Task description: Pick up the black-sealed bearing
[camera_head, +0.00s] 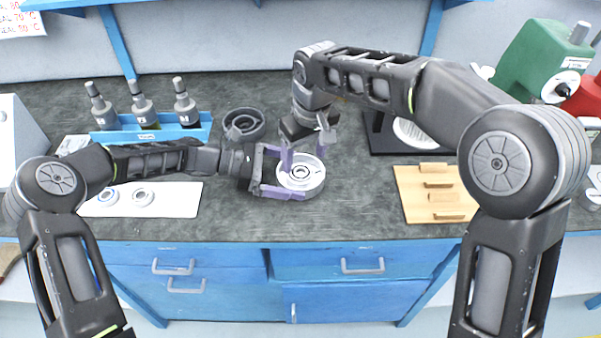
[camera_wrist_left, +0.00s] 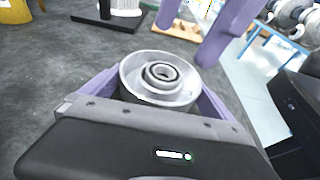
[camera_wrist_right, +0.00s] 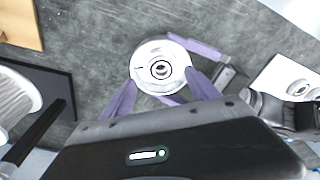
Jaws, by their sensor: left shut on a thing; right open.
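A round silver housing (camera_head: 301,173) stands on the dark bench top, with a ringed hub at its centre. My left gripper (camera_head: 284,174) is shut on this housing from the left, one purple finger on each side. The hub, a grey ring around a dark bore, shows in the left wrist view (camera_wrist_left: 162,73); I cannot tell whether it is a bearing. My right gripper (camera_head: 306,153) is open and empty above the housing's far side.
A dark round part (camera_head: 243,125) stands just behind the left gripper. A blue rack (camera_head: 150,133) with several bottles is at the back left. A wooden board (camera_head: 436,205) and a black stand (camera_head: 383,135) are on the right. Bench between housing and board is clear.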

